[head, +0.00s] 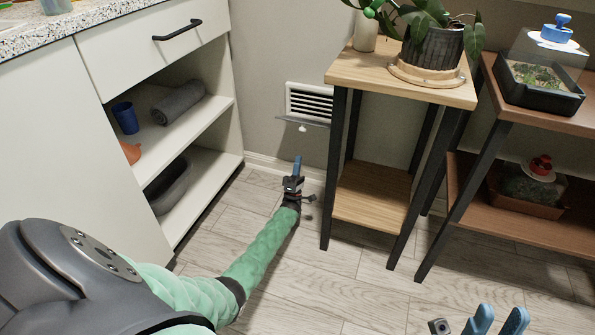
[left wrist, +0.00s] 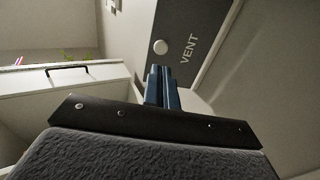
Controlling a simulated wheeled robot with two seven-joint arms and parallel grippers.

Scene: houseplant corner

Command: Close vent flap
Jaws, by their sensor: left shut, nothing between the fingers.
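The vent (head: 310,103) is a white louvred grille low on the wall. Its grey flap (head: 312,123) is open, sticking out from the grille's lower edge, with a small white knob (head: 303,128). In the left wrist view the flap (left wrist: 195,25) shows the word VENT, and the round knob (left wrist: 160,47) is just beyond the fingertips. My left gripper (head: 297,159) is shut and empty, below the flap and apart from it in the head view. My right gripper (head: 499,318) is open at the bottom edge, its two blue fingers apart.
A wooden plant stand (head: 345,62) with dark legs is close right of the vent. A white cabinet (head: 220,120) with open shelves stands to the left. A brown shelf unit (head: 515,225) is at the right. Floor between cabinet and stand is clear apart from my arm.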

